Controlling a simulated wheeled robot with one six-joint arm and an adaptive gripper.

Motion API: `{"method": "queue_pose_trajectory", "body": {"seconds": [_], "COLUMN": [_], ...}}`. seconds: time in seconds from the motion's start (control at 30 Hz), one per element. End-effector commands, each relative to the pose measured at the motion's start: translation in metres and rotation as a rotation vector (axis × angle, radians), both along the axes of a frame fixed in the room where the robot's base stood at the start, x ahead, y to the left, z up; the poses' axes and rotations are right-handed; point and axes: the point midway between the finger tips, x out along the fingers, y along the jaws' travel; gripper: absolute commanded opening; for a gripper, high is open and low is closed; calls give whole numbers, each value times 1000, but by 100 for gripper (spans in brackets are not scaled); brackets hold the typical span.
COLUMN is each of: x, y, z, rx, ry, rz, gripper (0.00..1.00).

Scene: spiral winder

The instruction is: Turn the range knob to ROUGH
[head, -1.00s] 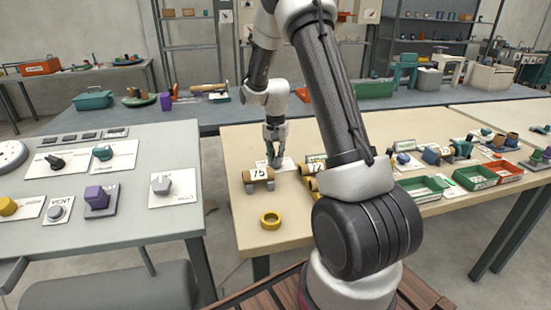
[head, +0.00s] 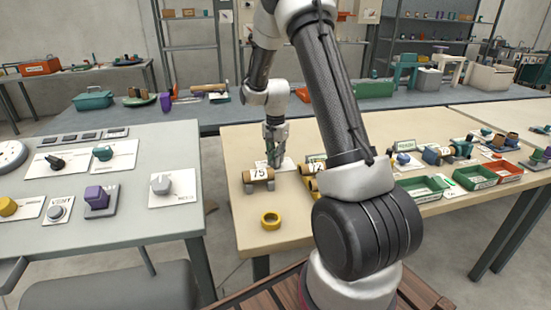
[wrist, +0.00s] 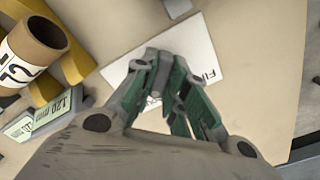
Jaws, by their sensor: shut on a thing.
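My gripper (head: 274,160) points down over a white card (head: 290,165) on the beige table, behind the tube marked 75. In the wrist view my gripper (wrist: 168,88) has its green-and-grey fingers close together over the card (wrist: 192,50). The fingers are shut on the range knob, which they almost wholly hide. The letters "FI" show at the card's edge, right of the fingers.
The tube marked 75 (head: 258,174) lies on grey supports just in front of my gripper. A tube with a numbered label (wrist: 38,42) and a "120 mm" sign (wrist: 45,115) lie left in the wrist view. Other knobs, such as the grey one (head: 160,184), stand on the left table.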

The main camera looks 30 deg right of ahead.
Motion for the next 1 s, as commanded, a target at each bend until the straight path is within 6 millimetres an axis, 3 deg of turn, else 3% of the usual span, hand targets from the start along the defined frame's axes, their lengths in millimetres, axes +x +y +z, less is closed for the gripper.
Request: {"method": "queue_pose_trajectory", "body": {"seconds": [0.03, 0.13, 0.53, 1.0], "x": [0, 0, 1, 1], "y": [0, 0, 0, 0], "z": [0, 0, 8, 102], "rx": [1, 0, 0, 0], "ry": [-2, -1, -2, -4], "rz": [-3, -2, -1, -1], "gripper": [20, 36, 36, 36]}}
